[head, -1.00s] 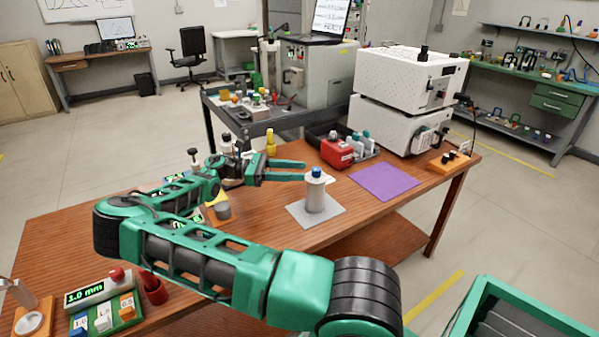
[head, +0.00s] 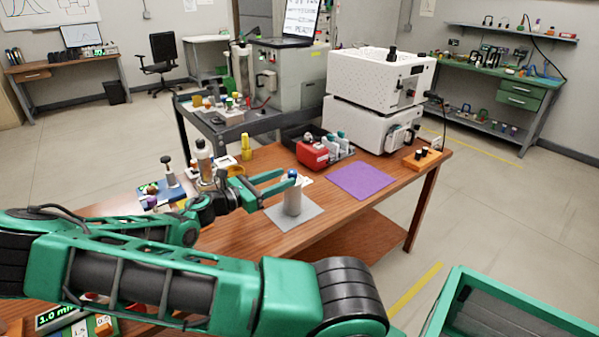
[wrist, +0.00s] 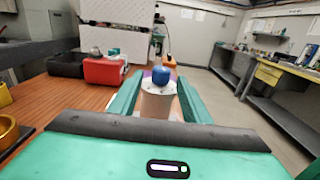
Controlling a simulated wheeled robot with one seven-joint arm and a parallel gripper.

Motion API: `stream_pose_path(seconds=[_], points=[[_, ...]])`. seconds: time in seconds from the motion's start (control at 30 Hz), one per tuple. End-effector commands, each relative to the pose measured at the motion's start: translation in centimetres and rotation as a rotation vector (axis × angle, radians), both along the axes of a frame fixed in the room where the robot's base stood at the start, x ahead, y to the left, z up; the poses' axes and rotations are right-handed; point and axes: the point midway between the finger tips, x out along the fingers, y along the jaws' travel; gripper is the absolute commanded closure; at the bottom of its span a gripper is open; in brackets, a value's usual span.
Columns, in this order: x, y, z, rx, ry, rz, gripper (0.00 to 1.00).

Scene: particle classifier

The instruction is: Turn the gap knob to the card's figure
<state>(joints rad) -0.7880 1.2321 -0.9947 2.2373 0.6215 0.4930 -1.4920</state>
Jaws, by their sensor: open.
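A pale grey cylinder (head: 293,204) with a blue knob (head: 292,174) on top stands upright on a grey mat (head: 275,215). My gripper (head: 288,180) is open, with its green fingers reaching to the upper part of the cylinder. In the wrist view, the cylinder (wrist: 158,101) and its blue knob (wrist: 163,74) stand between the two open fingers (wrist: 161,80). I cannot tell whether either finger touches it. A display with green figures (head: 62,317) shows at the lower left, partly hidden by my arm. I cannot make out a figure card for certain.
A purple mat (head: 362,181) lies right of the cylinder. Behind are a red box (head: 312,152) and stacked white instruments (head: 375,105). A yellow bottle (head: 246,148) and other small items stand left of my gripper. An orange block with black knobs (head: 428,157) sits at the table's right end.

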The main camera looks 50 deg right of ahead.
Motion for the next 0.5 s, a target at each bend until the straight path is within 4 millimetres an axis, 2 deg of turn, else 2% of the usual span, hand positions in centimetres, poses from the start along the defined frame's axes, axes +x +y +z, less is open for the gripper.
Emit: stream_pose_path(seconds=[0.3, 0.5], points=[[-1.6, -5.5, 0.0, -0.002, 0.001, -0.005, 0.57], [-2.1, -7.6, 0.0, -0.002, 0.001, -0.004, 0.57]])
